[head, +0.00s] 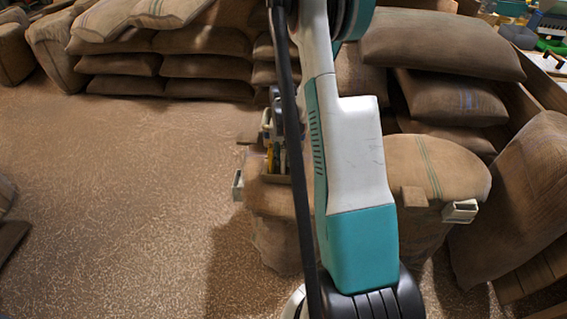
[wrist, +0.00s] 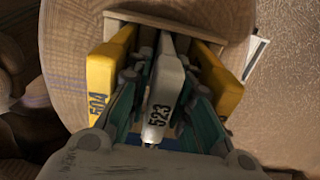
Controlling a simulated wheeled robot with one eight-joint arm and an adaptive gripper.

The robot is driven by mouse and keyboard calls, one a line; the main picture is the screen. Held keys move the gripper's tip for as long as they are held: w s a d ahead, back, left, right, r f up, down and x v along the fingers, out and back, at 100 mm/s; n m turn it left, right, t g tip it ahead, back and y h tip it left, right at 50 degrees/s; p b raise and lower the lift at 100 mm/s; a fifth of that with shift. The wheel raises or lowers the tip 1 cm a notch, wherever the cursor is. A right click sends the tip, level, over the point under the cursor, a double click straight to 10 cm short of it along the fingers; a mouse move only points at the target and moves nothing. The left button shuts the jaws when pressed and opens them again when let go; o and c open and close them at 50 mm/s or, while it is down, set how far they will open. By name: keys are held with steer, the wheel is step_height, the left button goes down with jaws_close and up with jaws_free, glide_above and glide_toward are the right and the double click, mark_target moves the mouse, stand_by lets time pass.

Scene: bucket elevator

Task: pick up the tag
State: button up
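A white tag marked 523 (wrist: 160,112) stands between the two fingers of my gripper (wrist: 167,58) in the wrist view. The fingers lie close along both of its sides; whether the pads press on it cannot be made out. A yellow tag marked 504 (wrist: 103,80) is just left of the fingers. Another yellow piece (wrist: 222,88) is just right of them, its marking hidden. In the head view, a yellow piece (head: 270,157) shows beside the sack stack, left of my arm. My arm hides most of that spot and my gripper's fingertips there.
A wooden strip (wrist: 165,24) runs behind the tags, against a sack. A bulging sack (head: 425,166) lies right of my arm, with a pale metal bracket (head: 460,211) at its edge. Piled sacks (head: 205,67) line the back. The grain-strewn floor (head: 120,190) at left is clear.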

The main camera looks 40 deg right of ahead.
jaws_close()
stand_by(0.3)
